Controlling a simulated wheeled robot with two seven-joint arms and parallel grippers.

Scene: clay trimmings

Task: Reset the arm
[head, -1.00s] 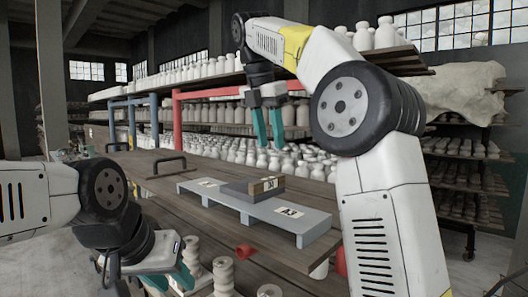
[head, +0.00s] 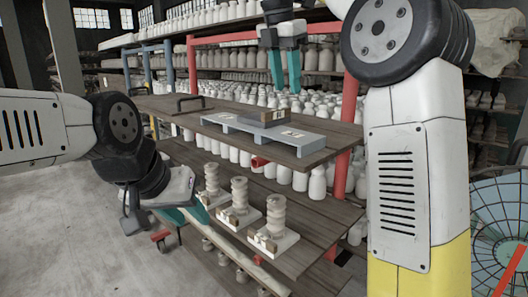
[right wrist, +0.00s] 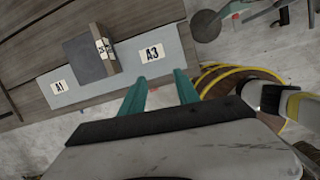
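My right gripper (head: 285,85) is at the upper middle of the head view, its teal fingers apart and nothing between them. The right wrist view also shows its fingers (right wrist: 162,90) apart and empty. My left gripper (head: 188,216) is low at the left, beside the lower shelf; its teal fingers are partly hidden by my wrist but look apart, with nothing seen between them. A pale blue-grey raised board (head: 235,125) lies on the upper wooden worktop. On it are a dark grey slab (right wrist: 85,60) and a small tan labelled block (right wrist: 106,48), between labels A1 and A3.
Three ringed, stacked pale pieces (head: 240,195) stand on white square bases on the lower wooden shelf (head: 310,225). Shelves of white bottles (head: 220,55) fill the back. Floor at the left (head: 70,220) is open.

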